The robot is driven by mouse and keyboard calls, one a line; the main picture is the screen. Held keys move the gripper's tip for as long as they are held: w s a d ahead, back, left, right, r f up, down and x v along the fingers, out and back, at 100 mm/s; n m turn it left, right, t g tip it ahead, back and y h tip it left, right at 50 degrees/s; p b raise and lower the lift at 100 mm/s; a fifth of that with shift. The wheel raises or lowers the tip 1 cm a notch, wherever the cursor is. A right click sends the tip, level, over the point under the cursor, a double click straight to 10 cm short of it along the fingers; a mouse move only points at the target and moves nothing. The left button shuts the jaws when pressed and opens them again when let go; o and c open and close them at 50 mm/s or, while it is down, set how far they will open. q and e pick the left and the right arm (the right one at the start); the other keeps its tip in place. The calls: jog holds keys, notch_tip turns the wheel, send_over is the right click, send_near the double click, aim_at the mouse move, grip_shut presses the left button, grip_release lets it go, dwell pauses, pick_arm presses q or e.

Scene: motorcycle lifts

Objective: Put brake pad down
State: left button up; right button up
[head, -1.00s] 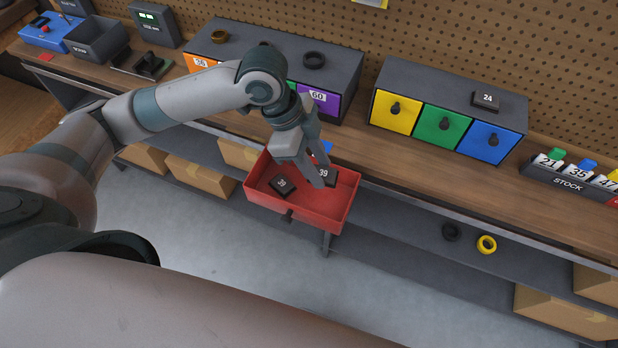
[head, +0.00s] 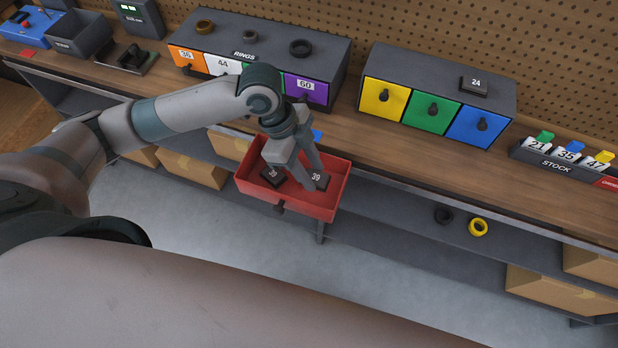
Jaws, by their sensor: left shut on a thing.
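My left gripper (head: 314,182) reaches down into an open red drawer (head: 307,203) and is shut on a dark brake pad (head: 318,178) marked 39. The held pad is inside the drawer's walls on the right side. I cannot tell whether it touches the drawer floor. A second dark pad (head: 271,174), also marked 39, lies in the left part of the drawer and is partly hidden by the gripper. My right gripper is not in view.
The drawer juts out from the bench (head: 360,146) front. A rings cabinet (head: 265,40) stands behind my arm. A second cabinet (head: 420,62) with yellow, green and blue drawers has a pad marked 24 on top. A stock rack (head: 557,165) stands at right.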

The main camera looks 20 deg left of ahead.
pick_arm(q)
jog(key=shift+f, duration=0.7)
jog(key=shift+f, duration=0.1)
jog(key=shift+f+p, duration=0.4)
jog(key=shift+f, duration=1.35)
jog(key=shift+f, duration=0.1)
jog(key=o, duration=1.1)
jog(key=b+v, duration=0.2)
jog(key=v, duration=1)
